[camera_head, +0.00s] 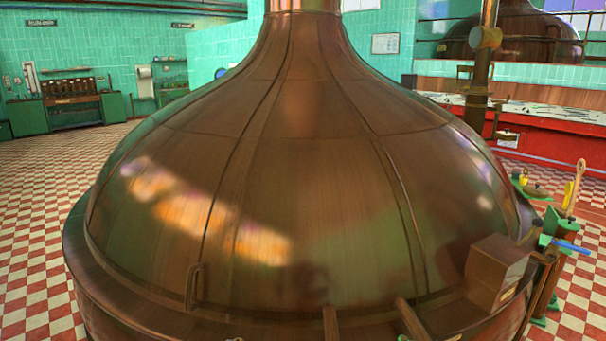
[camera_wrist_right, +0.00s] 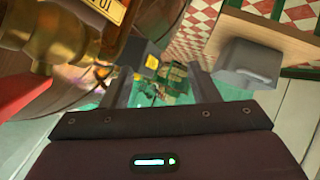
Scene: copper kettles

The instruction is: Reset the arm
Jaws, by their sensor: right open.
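My right gripper (camera_wrist_right: 162,84) shows in the right wrist view. Its two grey fingers stand well apart, and I see nothing held between them. Beyond the gap are small green and yellow items, too blurred to name. I cannot make out either gripper in the head view. My left gripper is in neither view.
A large copper kettle (camera_head: 300,180) fills the middle of the head view. Green items and a wooden-handled tool (camera_head: 577,187) stand at its right. Brass fittings (camera_wrist_right: 55,45) are close at the left in the wrist view; a grey box (camera_wrist_right: 248,66) is at the right. Checkered floor (camera_head: 40,225) lies open at left.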

